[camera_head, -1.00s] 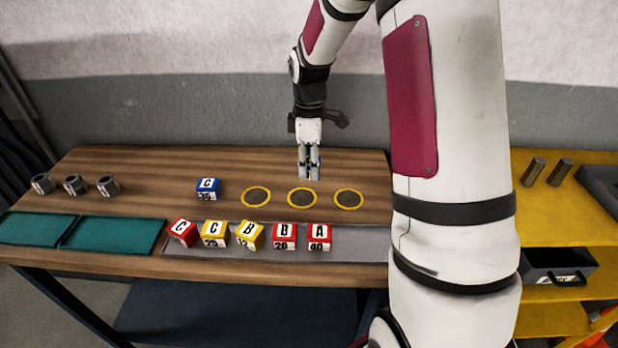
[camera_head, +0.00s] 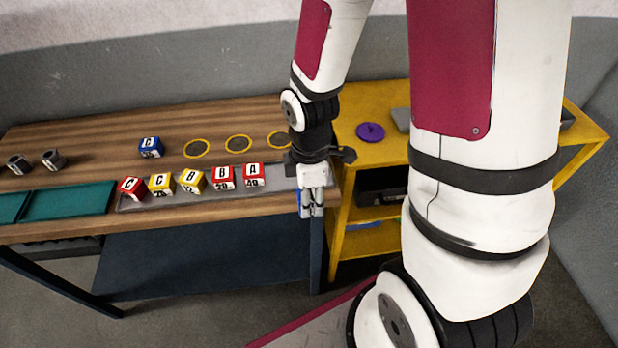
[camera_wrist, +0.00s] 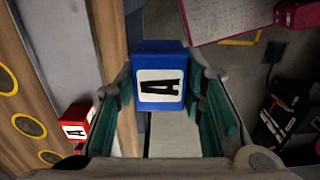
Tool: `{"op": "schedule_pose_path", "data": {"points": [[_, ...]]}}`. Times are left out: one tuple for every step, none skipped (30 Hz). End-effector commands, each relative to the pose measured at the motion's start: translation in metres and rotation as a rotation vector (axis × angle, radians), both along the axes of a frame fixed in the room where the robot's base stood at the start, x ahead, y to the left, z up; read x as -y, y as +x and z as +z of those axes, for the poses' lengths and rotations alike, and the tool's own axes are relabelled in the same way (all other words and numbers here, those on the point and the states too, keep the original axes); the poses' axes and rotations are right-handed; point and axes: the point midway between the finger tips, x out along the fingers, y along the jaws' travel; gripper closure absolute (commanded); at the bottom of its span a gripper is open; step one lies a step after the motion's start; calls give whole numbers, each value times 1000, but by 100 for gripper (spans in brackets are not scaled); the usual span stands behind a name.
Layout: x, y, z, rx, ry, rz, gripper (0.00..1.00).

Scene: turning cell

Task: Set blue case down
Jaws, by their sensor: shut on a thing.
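My gripper (camera_head: 312,205) hangs low at the right front corner of the wooden bench. In the wrist view, its fingers (camera_wrist: 165,100) are shut on a blue case (camera_wrist: 160,62) with a white label and a black letter A. In the head view the case is mostly hidden by the fingers. Another blue case, marked C (camera_head: 151,147), stands on the bench top.
A grey tray (camera_head: 130,204) at the bench front holds red and yellow cases (camera_head: 192,181). Teal trays (camera_head: 70,201) and grey metal parts (camera_head: 52,158) are at the left. A yellow shelf unit (camera_head: 385,93) stands to the right, with a purple disc (camera_head: 370,131) on it.

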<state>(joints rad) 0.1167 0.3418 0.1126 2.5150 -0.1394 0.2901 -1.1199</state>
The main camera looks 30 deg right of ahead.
Motion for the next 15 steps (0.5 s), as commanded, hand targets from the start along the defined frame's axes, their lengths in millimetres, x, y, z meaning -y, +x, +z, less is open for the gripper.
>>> {"op": "schedule_pose_path", "data": {"points": [[-2,-6,1,1,1,8,96],[-3,-7,0,2,2,10,96],[-4,-8,0,3,1,12,96],[-4,-7,-1,3,1,13,96],[-4,-6,-1,5,2,14,96],[-4,-3,-2,6,1,14,96],[-4,-1,-3,5,0,14,96],[-4,2,-4,6,0,15,96],[-4,6,-5,6,0,14,96],[-4,8,-5,6,0,13,96],[-4,9,-5,6,0,12,96],[-4,11,-5,6,0,12,96],[-3,12,-5,5,-1,13,96],[-4,14,-5,5,0,13,96],[-4,15,-5,5,0,12,96]]}}
